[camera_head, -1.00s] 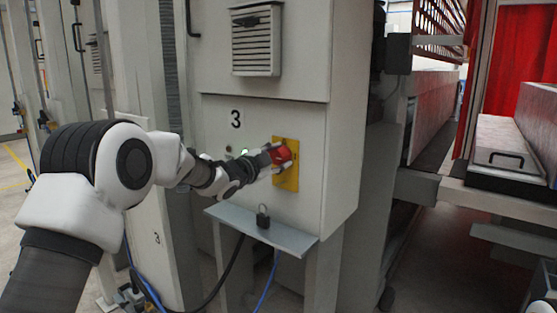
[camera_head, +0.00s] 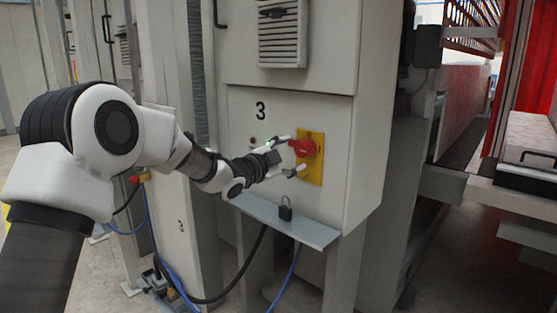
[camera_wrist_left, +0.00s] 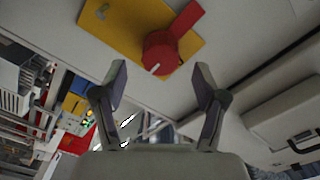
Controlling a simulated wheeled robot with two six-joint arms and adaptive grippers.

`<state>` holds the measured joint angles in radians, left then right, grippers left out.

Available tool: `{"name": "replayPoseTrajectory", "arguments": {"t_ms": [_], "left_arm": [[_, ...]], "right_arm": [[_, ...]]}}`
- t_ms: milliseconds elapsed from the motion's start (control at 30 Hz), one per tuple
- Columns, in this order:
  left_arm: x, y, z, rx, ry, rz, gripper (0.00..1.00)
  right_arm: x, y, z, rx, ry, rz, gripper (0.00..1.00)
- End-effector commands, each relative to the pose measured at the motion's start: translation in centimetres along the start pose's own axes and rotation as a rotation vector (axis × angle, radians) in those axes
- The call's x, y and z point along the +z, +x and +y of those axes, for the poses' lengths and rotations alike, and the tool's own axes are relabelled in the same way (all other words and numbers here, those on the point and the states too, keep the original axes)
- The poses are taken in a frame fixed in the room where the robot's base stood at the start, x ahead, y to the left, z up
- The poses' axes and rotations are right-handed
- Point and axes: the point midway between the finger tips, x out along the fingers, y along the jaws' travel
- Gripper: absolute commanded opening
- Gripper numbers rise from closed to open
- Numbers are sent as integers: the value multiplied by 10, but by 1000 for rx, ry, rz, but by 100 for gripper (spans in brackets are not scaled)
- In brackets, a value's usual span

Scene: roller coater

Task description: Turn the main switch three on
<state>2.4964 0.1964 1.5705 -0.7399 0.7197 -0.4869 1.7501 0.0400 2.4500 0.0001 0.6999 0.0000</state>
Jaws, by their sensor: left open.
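In the left wrist view the red knob (camera_wrist_left: 162,52) shows a round hub with a white mark and a handle pointing to the upper right, over the yellow plate (camera_wrist_left: 120,22). My left gripper (camera_head: 295,154) is open in front of the switch. Its fingertips (camera_wrist_left: 159,74) lie to either side of the hub and look apart from it. My right gripper is in no view.
A vent (camera_head: 281,35) is higher on the cabinet. Black and blue cables hang below. Free floor shows right of the cabinet.

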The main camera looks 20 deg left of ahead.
Motion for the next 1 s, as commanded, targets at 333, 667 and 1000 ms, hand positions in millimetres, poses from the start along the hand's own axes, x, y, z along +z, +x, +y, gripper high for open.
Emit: {"name": "replayPoseTrajectory", "arguments": {"t_ms": [333,667,1000], "left_arm": [[0,-64,1,0,-1,0,72],[0,-66,1,1,0,0,72],[49,-54,75,122,-31,-76,72]], "right_arm": [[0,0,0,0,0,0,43],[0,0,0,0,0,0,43],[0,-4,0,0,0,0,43]]}}
